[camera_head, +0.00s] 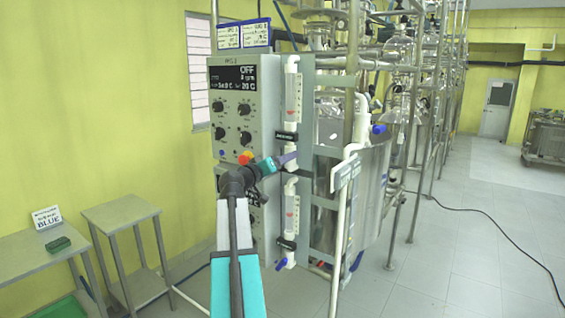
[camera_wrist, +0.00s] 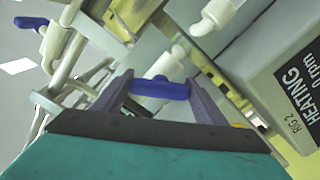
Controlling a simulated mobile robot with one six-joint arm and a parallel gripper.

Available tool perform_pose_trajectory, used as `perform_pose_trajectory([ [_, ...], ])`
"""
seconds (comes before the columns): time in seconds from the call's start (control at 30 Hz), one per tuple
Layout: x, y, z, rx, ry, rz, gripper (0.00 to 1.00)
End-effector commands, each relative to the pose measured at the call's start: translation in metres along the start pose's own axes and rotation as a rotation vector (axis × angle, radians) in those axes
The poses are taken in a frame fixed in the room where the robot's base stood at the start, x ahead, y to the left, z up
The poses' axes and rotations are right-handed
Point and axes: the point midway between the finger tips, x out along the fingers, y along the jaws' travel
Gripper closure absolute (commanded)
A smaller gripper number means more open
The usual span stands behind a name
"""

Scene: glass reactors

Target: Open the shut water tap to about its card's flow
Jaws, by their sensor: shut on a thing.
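My gripper (camera_head: 288,159) is at the lower end of the upper flow meter (camera_head: 293,90), on the front edge of the rig cabinet. In the wrist view its two purple fingers (camera_wrist: 158,82) are on either side of a blue tap handle (camera_wrist: 160,89), shut on it. The handle lies crosswise between the fingers, below a white pipe end. In the head view my gripper hides this tap. Two cards, a left one (camera_head: 228,37) and a right one (camera_head: 256,33), stand on top of the cabinet; their writing is too small to read.
A lower flow meter (camera_head: 291,210) has its own blue tap (camera_head: 281,265). Another blue handle (camera_head: 379,129) is on white piping at right. A side table (camera_head: 120,214) stands at left.

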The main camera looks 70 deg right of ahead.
Motion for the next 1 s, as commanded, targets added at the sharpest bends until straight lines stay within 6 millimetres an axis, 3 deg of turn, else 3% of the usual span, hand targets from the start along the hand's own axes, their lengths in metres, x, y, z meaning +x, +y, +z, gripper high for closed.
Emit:
perform_pose_trajectory([
  [0.6,0.0001,0.0013,0.0000,-0.237,-0.001,0.002,0.57],
  [0.97,0.0002,0.0017,-0.0002,-0.254,-0.001,0.002,0.57],
  [1.0,0.0002,0.0017,-0.0002,-0.254,-0.001,0.002,0.29],
])
